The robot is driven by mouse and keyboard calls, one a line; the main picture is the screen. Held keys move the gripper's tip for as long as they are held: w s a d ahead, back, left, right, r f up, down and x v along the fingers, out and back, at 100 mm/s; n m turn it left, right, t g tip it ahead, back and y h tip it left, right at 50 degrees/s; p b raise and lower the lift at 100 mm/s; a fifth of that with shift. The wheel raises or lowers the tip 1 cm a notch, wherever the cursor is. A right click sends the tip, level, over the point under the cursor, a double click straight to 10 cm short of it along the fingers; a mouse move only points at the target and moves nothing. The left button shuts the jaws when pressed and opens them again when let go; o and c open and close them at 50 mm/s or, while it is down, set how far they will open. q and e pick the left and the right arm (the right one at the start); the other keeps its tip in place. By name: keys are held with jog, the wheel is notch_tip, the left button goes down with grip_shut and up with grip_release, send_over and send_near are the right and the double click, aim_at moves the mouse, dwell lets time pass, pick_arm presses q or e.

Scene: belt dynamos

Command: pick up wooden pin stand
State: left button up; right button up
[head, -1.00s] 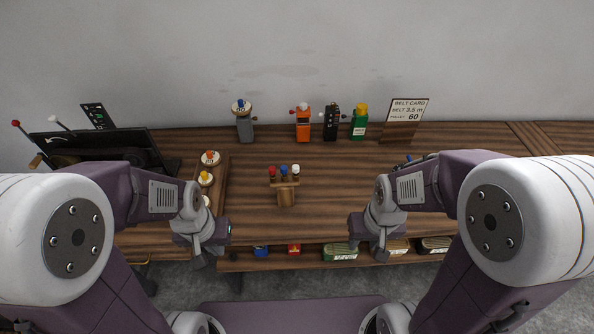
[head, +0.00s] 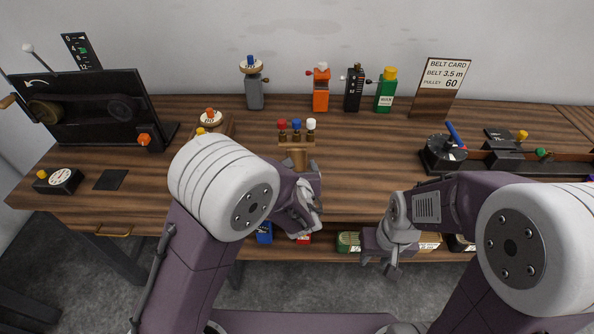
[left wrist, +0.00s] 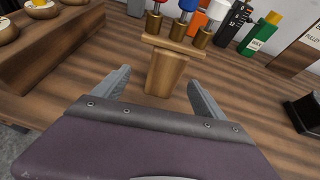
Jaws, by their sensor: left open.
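The wooden pin stand (head: 297,157) stands upright on the table, a post with a crossbar carrying a red, a blue and a white pin. In the left wrist view the stand (left wrist: 166,76) is straight ahead, with its post between and just beyond the fingertips. My left gripper (left wrist: 159,78) is open and empty, with one finger on each side of the post and no visible contact. In the head view my left gripper (head: 306,212) is just in front of the stand, partly hidden by its own arm. My right gripper (head: 388,266) hangs at the table's front edge, away from the stand; its jaws are unclear.
A wooden rack of pulleys (left wrist: 60,60) is to the left. A belt card (head: 440,90) stands at back right.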

aim_at(297, 154)
pick_arm(q)
jog(key=shift+d+f+m, duration=0.15)
jog(key=shift+d+m, duration=0.25)
jog(key=shift+d, duration=0.3)
jog(key=shift+w+h, duration=0.15)
jog(key=shift+h, duration=0.25)
jog(key=x, duration=0.3)
jog(key=p+x, duration=0.1)
jog(key=x, duration=0.2)
jog(key=p+x, duration=0.1)
jog(key=x, duration=0.2)
jog(key=shift+w+a, duration=0.1)
jog(key=shift+a, duration=0.3)
jog(key=shift+r, duration=0.25)
jog(key=c, duration=1.8)
jog(key=shift+r, duration=0.1)
